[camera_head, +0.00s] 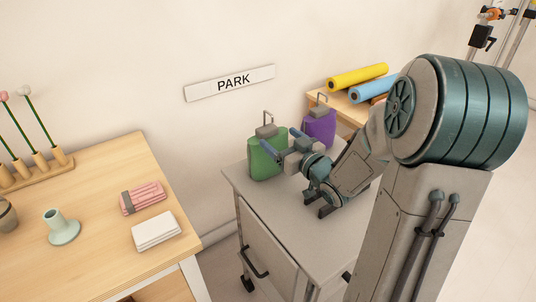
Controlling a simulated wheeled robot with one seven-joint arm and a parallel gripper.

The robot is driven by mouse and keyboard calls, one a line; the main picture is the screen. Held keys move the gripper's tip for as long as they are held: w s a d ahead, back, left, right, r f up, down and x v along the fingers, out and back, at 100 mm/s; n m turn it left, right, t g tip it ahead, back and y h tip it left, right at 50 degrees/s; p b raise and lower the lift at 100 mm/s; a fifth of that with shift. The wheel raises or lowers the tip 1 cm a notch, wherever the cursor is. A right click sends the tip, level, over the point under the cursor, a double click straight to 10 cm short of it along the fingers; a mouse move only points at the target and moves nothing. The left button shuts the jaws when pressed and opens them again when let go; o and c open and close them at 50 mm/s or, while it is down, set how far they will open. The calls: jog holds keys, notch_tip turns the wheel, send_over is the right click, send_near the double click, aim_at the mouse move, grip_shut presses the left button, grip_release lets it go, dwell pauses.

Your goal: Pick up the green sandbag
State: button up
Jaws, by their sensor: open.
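The green sandbag (267,164) stands upright on the grey cart (247,194), near its back left part, with a grey metal handle on top. My gripper (281,141) is at the upper right side of the sandbag and is open. Its two blue-tipped fingers point left, one overlapping the bag's front near the top and the other near its upper right edge. I cannot tell whether either finger touches the bag. The gripper hides part of the bag's right side.
A purple sandbag (320,127) stands behind and right on the cart. Yellow (357,77) and blue (374,90) rolls lie on a wooden shelf behind. A wooden table (110,166) at left holds folded cloths, a pale blue holder and a flower stand. A PARK sign hangs on the wall.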

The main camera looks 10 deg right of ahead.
aim_at(265, 126)
jog(key=x, duration=0.8)
jog(key=shift+a+r, duration=0.2)
jog(key=shift+a, duration=0.05)
jog(key=shift+s, duration=0.1)
grip_shut()
jog(key=shift+r, duration=0.2)
